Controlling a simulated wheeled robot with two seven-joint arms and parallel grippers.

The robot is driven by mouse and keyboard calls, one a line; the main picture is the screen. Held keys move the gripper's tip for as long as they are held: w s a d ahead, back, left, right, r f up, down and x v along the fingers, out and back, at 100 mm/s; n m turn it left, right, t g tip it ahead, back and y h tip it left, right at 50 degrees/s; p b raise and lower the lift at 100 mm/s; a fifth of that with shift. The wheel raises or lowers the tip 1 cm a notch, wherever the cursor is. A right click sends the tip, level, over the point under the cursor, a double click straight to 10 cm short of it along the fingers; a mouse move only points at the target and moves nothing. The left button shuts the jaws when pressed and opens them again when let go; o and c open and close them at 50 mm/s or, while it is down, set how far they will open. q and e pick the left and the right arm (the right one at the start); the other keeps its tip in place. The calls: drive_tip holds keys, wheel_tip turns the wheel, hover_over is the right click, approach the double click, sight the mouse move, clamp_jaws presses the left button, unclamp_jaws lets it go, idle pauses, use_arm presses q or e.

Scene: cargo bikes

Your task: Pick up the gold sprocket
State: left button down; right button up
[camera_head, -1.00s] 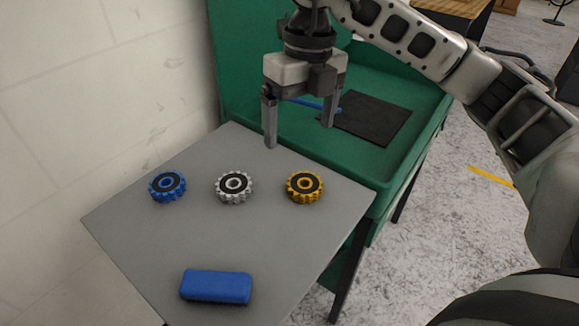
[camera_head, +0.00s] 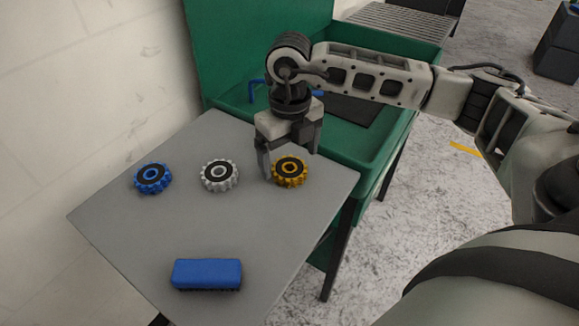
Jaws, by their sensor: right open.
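The gold sprocket (camera_head: 290,173) lies flat on the grey table at the right of a row of three sprockets. My right gripper (camera_head: 290,164) points down at it with its fingers apart. The left finger is beside the sprocket's left edge; the other finger appears above and behind its right side. I cannot tell whether either finger touches it. My left gripper is not in view.
A silver sprocket (camera_head: 219,175) lies close to the left of the gripper, and a blue sprocket (camera_head: 152,178) farther left. A blue block-like eraser (camera_head: 206,273) lies near the front of the grey table (camera_head: 150,235). A green workbench (camera_head: 375,150) stands behind; a wall is at left.

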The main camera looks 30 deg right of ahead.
drive_tip(key=shift+f, duration=1.25)
drive_tip(key=c, duration=1.3)
drive_tip(key=shift+w, duration=0.1)
drive_tip(key=shift+c, duration=0.2)
drive_tip(key=shift+r, duration=0.2)
